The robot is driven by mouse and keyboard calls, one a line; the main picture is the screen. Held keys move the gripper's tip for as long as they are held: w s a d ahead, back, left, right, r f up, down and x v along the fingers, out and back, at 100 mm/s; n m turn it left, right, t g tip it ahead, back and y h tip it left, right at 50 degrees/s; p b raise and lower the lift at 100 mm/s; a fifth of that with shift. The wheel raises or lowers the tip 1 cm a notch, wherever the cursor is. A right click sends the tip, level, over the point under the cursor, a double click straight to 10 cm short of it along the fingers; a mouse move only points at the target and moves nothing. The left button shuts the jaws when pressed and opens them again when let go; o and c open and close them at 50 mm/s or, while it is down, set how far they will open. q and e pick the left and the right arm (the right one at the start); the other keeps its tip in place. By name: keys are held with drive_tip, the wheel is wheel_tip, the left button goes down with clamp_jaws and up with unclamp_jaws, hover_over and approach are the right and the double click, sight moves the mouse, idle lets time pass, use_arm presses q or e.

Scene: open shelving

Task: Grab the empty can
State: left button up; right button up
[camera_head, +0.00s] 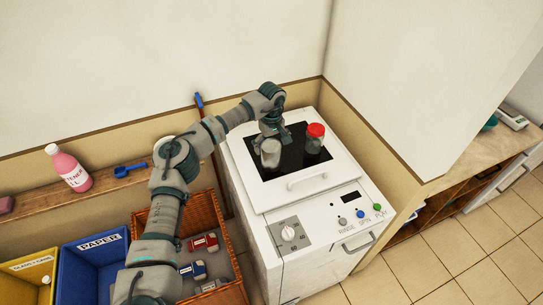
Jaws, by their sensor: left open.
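A pale grey, cylindrical can (271,154) stands upright on the dark top panel of the white washing machine. My left gripper (270,138) is over it, pointing down, open, with its fingers at the can's upper end. Whether the fingers touch the can cannot be told from this view. The gripper and wrist partly cover the top of the can. Nothing shows whether the can is empty. My right gripper is not in view.
A red-lidded jar (315,138) stands close to the right of the can. The washing machine (270,228) has a front handle and knobs. At left are a pink bottle (70,169), a wicker basket (206,205), a blue PAPER bin (88,268) and a yellow bin (28,275).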

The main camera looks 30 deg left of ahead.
use_arm(q)
wheel_tip(320, 180, down, 3)
drive_tip(key=shift+r, duration=0.1)
drive_tip(key=c, duration=1.2)
drive_tip(key=shift+o, duration=0.2)
